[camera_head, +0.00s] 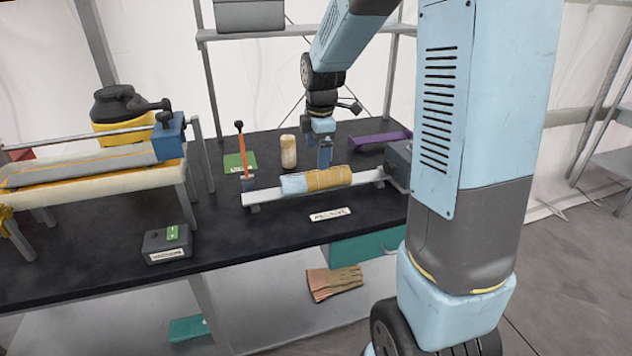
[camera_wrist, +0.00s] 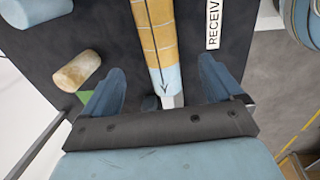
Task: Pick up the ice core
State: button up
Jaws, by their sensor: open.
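The ice core (camera_head: 329,178) is a cylinder lying in a pale metal trough (camera_head: 262,197) on the black bench. Its left end is pale blue; the rest is tan with thin bands. In the wrist view the core (camera_wrist: 157,42) runs from the top edge down to between my fingers, pale blue end nearest my palm. My gripper (camera_head: 325,160) is open and points down at the core, looking just above or behind it in the head view. In the wrist view my gripper (camera_wrist: 160,80) has empty space between its fingers and the core; contact is not visible.
A short tan cylinder (camera_head: 288,152) stands behind the trough. An orange-handled tool (camera_head: 241,150) stands at the trough's left end. A grey box (camera_head: 398,163) is at its right. A labelled dark box (camera_head: 167,244) sits front left. A white label (camera_head: 330,214) lies in front.

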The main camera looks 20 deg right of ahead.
aim_at(316, 172)
jog(key=shift+w+f, duration=0.25)
jog(key=shift+f, duration=1.3)
jog(key=shift+w+f, duration=0.3)
jog(key=shift+f, duration=1.3)
jog(key=shift+w+f, duration=0.25)
jog(key=shift+f, duration=1.3)
jog(key=shift+c, duration=0.2)
jog(key=c, duration=1.5)
